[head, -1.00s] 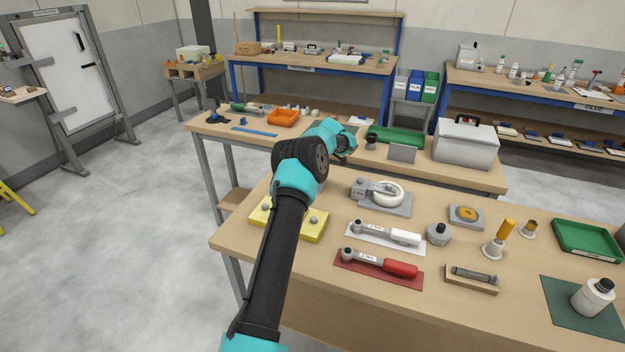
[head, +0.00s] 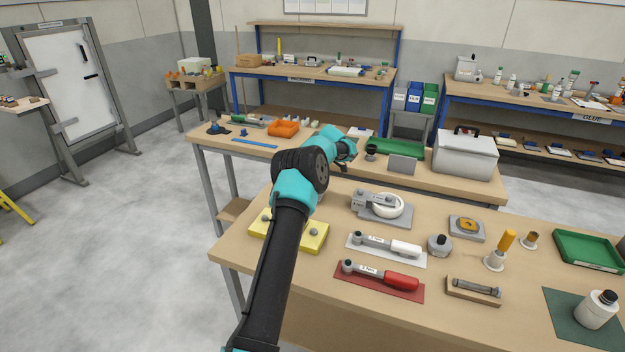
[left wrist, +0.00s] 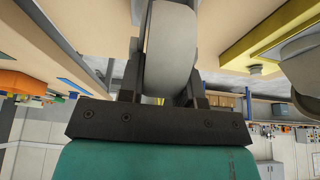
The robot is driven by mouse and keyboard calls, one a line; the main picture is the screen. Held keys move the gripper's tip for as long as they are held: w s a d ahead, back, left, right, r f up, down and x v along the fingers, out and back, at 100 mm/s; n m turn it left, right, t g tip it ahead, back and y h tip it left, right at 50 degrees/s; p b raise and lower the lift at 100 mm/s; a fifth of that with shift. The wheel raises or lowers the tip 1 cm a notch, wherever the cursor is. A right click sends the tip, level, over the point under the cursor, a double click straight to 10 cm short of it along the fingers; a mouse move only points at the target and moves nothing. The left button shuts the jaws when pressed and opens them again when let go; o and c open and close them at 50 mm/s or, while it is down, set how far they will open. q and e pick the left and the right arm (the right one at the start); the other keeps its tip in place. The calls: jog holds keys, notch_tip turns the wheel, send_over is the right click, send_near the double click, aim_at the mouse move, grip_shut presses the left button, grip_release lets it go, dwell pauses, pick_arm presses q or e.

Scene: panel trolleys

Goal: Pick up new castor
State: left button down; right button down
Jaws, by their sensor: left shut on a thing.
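In the left wrist view my left gripper (left wrist: 168,75) is shut on a pale grey-white castor wheel (left wrist: 172,45), which sits between its two dark fingers. In the head view my left arm reaches over the near bench, and its gripper and the held wheel are hidden behind the arm's joints. Another castor (head: 388,206) with a white wheel and grey bracket lies on a grey block on the near bench, right of my arm. My right gripper is in neither view.
A yellow block (head: 313,236) lies close beside my arm. Torque wrenches with white (head: 405,249) and red (head: 400,282) handles lie on the near bench. The far bench holds an orange tray (head: 284,129) and a grey toolbox (head: 464,156). Open floor lies at left.

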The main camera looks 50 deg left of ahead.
pick_arm(q)
notch_tip(320, 180, up, 8)
jog(key=shift+r, duration=0.2)
jog(key=shift+r, duration=0.1)
dwell(0.6)
jog(key=shift+r, duration=1.9)
